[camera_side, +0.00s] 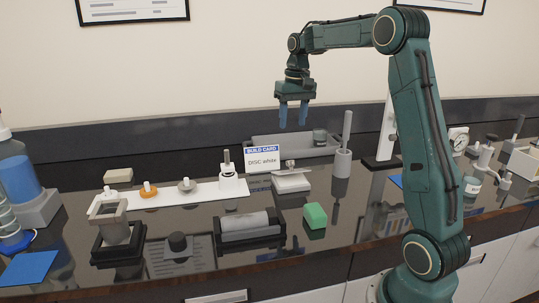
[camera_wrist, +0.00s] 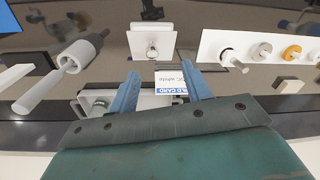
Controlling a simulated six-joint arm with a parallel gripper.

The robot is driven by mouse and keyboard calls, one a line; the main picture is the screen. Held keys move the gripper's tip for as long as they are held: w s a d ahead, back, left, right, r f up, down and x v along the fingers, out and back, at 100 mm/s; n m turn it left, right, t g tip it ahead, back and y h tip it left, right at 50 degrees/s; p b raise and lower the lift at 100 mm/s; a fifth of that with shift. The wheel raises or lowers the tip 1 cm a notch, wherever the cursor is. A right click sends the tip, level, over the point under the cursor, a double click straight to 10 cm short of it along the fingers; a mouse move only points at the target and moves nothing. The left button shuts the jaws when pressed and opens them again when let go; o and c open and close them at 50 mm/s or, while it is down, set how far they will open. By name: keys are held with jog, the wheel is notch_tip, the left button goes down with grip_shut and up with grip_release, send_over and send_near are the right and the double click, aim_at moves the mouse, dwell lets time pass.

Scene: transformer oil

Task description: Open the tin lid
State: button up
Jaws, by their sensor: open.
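My gripper (camera_side: 293,115) is open and empty, its two blue fingers pointing down high above the back of the bench. In the wrist view the fingers (camera_wrist: 160,73) are spread apart with nothing between them but the scene below. A small grey round container (camera_side: 319,136), perhaps the tin, stands in the grey tray (camera_side: 265,141), below and right of my gripper. Its lid cannot be made out clearly. A small jar with a pale label (camera_side: 472,186) stands far right, behind my arm. I cannot tell for certain which one is the tin.
A build card (camera_side: 262,159) reading "DISC white" stands before the tray. Near it are a white block with a knob (camera_side: 291,181), a grey cup holding a rod (camera_side: 343,160), a white strip with several parts (camera_side: 175,196) and a green block (camera_side: 315,215).

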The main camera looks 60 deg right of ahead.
jog(key=s+a+r+n, duration=0.1)
jog(key=s+a+r, duration=0.1)
jog(key=a, duration=0.4)
jog(key=s+a+r+n+t+h, duration=0.1)
jog(key=s+a+r, duration=0.1)
jog(key=s+a, duration=0.2)
jog(key=shift+s+a+t, duration=0.3)
jog(key=shift+s+a, duration=0.05)
jog(key=shift+a, duration=1.45)
